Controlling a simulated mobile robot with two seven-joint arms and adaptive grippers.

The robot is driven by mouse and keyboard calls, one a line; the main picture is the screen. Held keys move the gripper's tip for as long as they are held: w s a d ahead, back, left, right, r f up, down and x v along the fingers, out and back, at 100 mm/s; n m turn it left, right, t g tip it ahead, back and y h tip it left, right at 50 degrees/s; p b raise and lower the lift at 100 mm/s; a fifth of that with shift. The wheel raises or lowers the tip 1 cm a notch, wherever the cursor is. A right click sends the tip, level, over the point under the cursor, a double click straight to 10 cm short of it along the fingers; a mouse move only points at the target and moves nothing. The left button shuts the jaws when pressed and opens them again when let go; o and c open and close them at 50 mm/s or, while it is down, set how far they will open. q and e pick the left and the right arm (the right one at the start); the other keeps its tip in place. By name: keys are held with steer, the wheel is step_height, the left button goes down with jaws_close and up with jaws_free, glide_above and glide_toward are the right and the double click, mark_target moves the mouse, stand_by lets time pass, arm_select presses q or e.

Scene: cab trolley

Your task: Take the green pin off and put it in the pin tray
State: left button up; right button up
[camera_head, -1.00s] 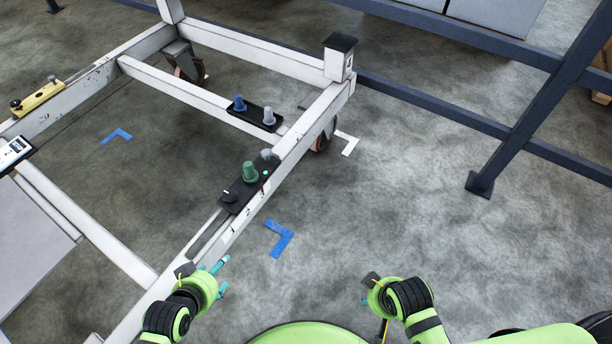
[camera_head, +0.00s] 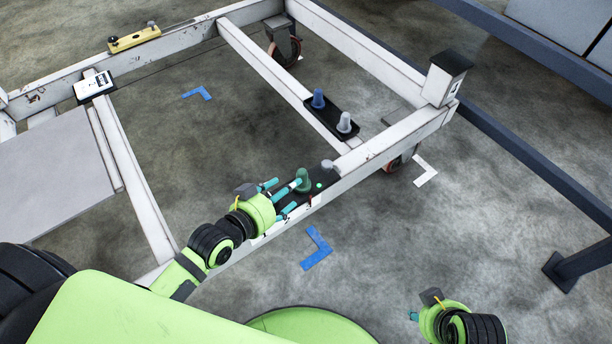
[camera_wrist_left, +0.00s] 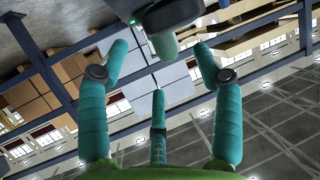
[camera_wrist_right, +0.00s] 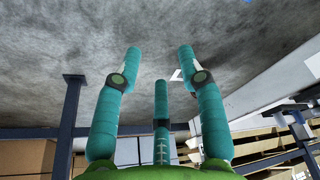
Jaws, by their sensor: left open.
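The green pin (camera_head: 304,183) stands on a black plate (camera_head: 318,193) on the white trolley's near rail. My left gripper (camera_head: 288,192) is open beside it, fingers pointing at the pin. In the left wrist view, a pale green part, likely of the pin (camera_wrist_left: 165,47), shows between the spread fingertips, under a dark rounded shape; contact cannot be told. A black tray (camera_head: 345,143) on the trolley's crossbar, seemingly the pin tray, holds a blue pin (camera_head: 318,98) and a grey pin (camera_head: 345,123). My right gripper (camera_head: 424,308) is open and empty, low over the floor.
A grey knob (camera_head: 327,165) stands near the green pin. The trolley's corner post (camera_head: 446,78) rises at the right. A yellow bar (camera_head: 134,39) and a white device (camera_head: 94,86) sit on the left frame.

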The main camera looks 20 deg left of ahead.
mark_target(299, 190)
arm_select(q)
steer(key=shift+b+x, duration=0.3)
steer(key=shift+x, duration=0.45)
steer(key=shift+b+x, duration=0.4)
steer(key=shift+x, duration=1.45)
steer(key=shift+w+d, duration=0.1)
steer(key=shift+d, duration=0.1)
steer(key=shift+r, duration=0.1)
steer(key=c, duration=1.3)
arm_select(e)
steer(key=w+a+r+t, duration=0.2)
steer(key=w+r+t, duration=0.1)
steer(key=w+r, duration=0.2)
steer(key=shift+t+y, duration=0.3)
steer(key=shift+y, duration=0.1)
arm_select(q)
steer(key=shift+o, duration=0.2)
steer(key=shift+w, duration=0.1)
